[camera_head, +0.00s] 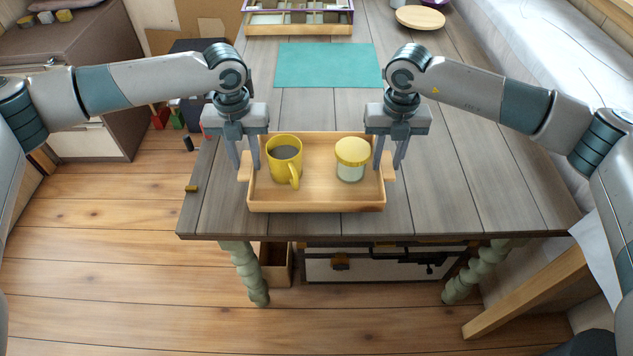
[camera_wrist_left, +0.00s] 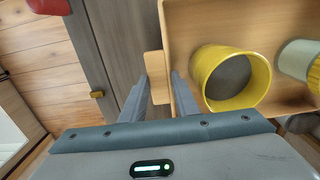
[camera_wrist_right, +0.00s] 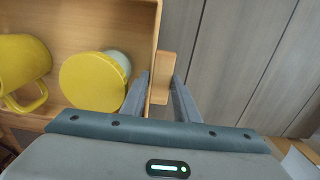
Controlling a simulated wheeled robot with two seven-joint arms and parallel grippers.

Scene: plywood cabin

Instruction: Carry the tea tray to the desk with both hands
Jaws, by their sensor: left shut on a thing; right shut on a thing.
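The wooden tea tray (camera_head: 318,206) is at the near edge of the grey plank desk (camera_head: 430,200). I cannot tell whether it rests on the desk or hangs just above it. A yellow mug (camera_head: 285,160) with dark liquid stands upright at the tray's left. A jar with a yellow lid (camera_head: 351,153) stands at its right. My left gripper (camera_head: 247,172) is shut on the tray's left handle (camera_wrist_left: 155,75). My right gripper (camera_head: 388,170) is shut on the tray's right handle (camera_wrist_right: 163,75). The mug also shows in the left wrist view (camera_wrist_left: 232,95).
A teal mat (camera_head: 327,65) lies on the desk beyond the tray, with bare planks between them. A divided box (camera_head: 298,30) and a round wooden board (camera_head: 420,17) are at the far end. A small brass piece (camera_head: 191,188) sits at the desk's left edge.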

